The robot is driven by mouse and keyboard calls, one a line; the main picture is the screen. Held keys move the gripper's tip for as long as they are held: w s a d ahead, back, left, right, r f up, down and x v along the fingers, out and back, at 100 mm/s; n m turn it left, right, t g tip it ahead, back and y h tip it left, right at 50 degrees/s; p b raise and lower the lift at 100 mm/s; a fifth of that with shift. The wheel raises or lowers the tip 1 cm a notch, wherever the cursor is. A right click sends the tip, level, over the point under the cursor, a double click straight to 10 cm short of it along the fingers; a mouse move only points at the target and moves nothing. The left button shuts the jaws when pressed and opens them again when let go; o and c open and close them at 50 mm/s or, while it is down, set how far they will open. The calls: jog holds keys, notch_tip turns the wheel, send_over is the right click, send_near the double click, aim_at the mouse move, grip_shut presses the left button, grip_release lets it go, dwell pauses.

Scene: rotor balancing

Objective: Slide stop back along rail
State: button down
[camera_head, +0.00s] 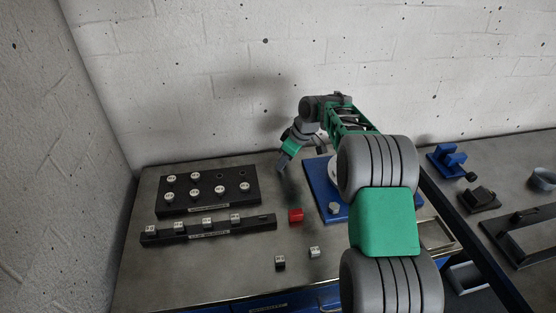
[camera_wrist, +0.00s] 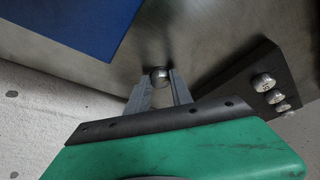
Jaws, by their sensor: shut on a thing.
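My gripper (camera_head: 283,166) reaches down just left of the blue plate (camera_head: 327,205), near the back of the bench. In the wrist view its fingers (camera_wrist: 161,83) are shut on a small round metal knob (camera_wrist: 159,74), which sits between the fingertips. A dark shadow lies around the knob, and what is under it cannot be made out. In the head view the held knob is too small to tell. I cannot tell the stop or its rail for sure; the knob may belong to the stop.
A black board (camera_head: 233,203) with several round weights stands left, and a long black bar (camera_head: 265,222) with weights lies before it. A red block (camera_head: 296,215) sits near the plate. Two small weights (camera_head: 280,262) (camera_head: 314,252) lie in front. A second bench (camera_head: 480,165) is right.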

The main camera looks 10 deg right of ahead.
jog(key=n+p, duration=0.1)
jog(key=n+g+y+p, duration=0.1)
jog(key=n, duration=0.1)
jog(key=shift+w+r+n, duration=0.1)
jog(key=shift+w+n, duration=0.1)
jog(key=shift+n, duration=0.1)
jog(key=shift+p, duration=0.3)
